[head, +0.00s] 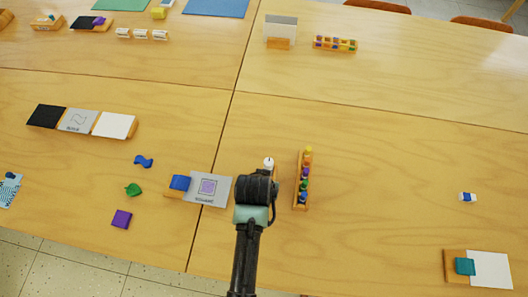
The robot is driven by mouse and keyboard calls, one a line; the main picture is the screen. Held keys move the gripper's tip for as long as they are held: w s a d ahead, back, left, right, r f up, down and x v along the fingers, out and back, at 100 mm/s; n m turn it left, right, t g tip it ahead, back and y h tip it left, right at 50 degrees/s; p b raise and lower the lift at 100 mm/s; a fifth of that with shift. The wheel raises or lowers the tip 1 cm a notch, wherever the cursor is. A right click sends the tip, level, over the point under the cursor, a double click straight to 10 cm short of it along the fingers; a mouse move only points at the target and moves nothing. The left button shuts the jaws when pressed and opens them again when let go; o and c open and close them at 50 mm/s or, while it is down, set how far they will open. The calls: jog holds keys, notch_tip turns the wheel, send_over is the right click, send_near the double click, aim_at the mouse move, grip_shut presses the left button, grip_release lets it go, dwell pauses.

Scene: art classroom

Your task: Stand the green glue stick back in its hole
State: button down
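My gripper (257,188) is seen from above and behind at the end of my arm, over the table right of centre. Its fingers are hidden by my wrist, so I cannot tell whether it is open or holds anything. A small white piece with a dark spot (268,162) shows just beyond it; I cannot tell what it is. Right of my gripper stands a narrow wooden rack (296,206) with a row of coloured pieces, yellow, orange, purple, green and blue. The green piece (304,185) is small; I cannot tell whether it is the green glue stick.
A small white-and-blue item (467,197) lies far right. A wooden holder with a teal block (465,266) is at lower right. Table between is clear.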

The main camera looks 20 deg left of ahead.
jog(key=c, duration=0.5)
grip_release()
jog(key=shift+o, duration=1.1)
jog(key=shift+r, duration=0.1)
jog(key=shift+r+p, duration=2.9)
jog(key=shift+p, duration=0.15)
